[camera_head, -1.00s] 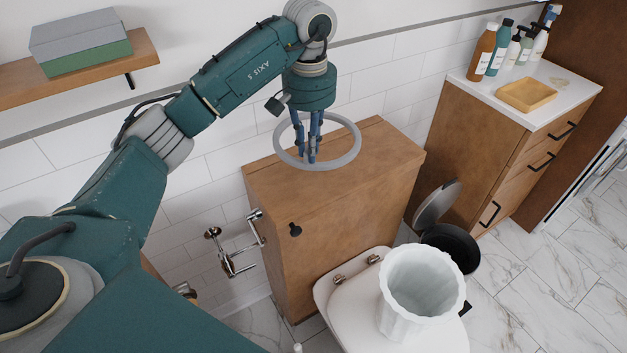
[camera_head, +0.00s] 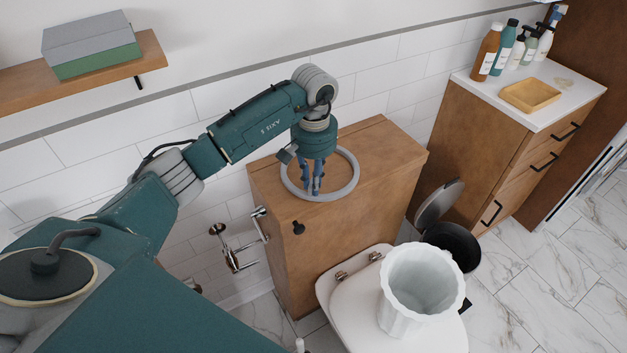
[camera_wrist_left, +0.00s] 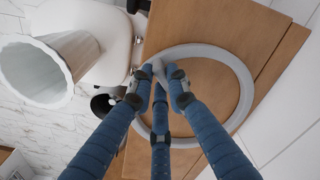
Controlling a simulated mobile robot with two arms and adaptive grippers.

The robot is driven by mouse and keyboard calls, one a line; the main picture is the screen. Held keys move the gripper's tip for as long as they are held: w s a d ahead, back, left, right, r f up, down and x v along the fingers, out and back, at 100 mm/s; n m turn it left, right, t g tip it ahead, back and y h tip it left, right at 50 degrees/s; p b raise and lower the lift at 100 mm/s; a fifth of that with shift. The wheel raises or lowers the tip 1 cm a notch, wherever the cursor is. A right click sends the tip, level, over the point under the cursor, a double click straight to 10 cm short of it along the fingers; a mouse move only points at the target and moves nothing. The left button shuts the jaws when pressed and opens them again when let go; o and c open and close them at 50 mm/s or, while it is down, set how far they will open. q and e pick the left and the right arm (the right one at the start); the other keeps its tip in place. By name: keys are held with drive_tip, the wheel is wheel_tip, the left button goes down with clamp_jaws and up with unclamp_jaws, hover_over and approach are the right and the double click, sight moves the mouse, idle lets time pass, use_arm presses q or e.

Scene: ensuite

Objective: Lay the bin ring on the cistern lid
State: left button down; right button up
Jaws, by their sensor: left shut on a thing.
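The bin ring (camera_head: 350,181) is a pale grey hoop, lying nearly level at the wooden cistern lid (camera_head: 385,150). I cannot tell whether it touches the wood. My left gripper (camera_head: 315,190) points down inside the hoop's outline, with its fingers shut on the near side of the ring. In the left wrist view, the fingertips (camera_wrist_left: 162,75) close on the edge of the ring (camera_wrist_left: 240,75), and the lid (camera_wrist_left: 205,80) lies beneath it. My right gripper is not in view.
A white ribbed bin liner (camera_head: 385,310) stands on the toilet lid (camera_head: 340,315). An open black pedal bin (camera_head: 460,240) stands behind it. A cabinet (camera_head: 480,150) with bottles and a soap dish (camera_head: 530,95) is at the right. A paper holder (camera_head: 232,255) juts out left of the cistern.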

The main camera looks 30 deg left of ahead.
use_arm(q)
drive_tip(key=shift+f, duration=0.15)
drive_tip(key=c, duration=1.7)
unclamp_jaws()
drive_tip(key=shift+r, duration=0.55)
wheel_tip(320, 180, up, 11)
drive_tip(key=shift+r+b, duration=0.15)
drive_tip(key=shift+b, duration=1)
